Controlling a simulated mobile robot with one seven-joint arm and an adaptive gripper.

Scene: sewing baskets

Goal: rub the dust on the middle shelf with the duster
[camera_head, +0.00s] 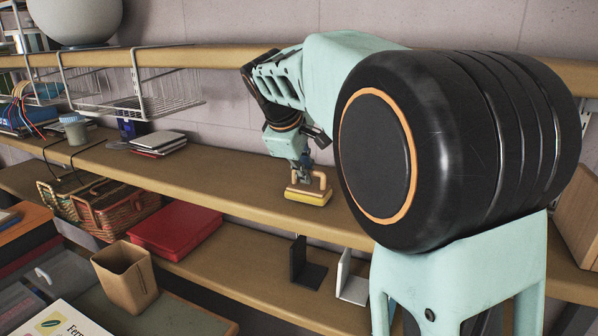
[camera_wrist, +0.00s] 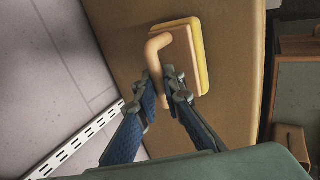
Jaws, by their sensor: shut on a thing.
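The duster (camera_head: 308,194) has a wooden block with a looped handle and a yellow pad underneath. It is at the middle shelf (camera_head: 235,180), pad side down, near the shelf's front edge. My gripper (camera_head: 304,174) is above it, shut on its handle. In the wrist view the two fingers of my gripper (camera_wrist: 163,98) close around the handle of the duster (camera_wrist: 183,60). The pad appears to rest on the shelf, though the contact line is hard to see. I cannot make out any dust on the visible boards.
Stacked notebooks (camera_head: 158,142), a grey jar (camera_head: 74,129) and cables stand left on the middle shelf. A wire basket (camera_head: 135,95) hangs above. Below are a red box (camera_head: 175,230), a woven basket (camera_head: 98,205) and bookends (camera_head: 307,268). The shelf between notebooks and duster is clear.

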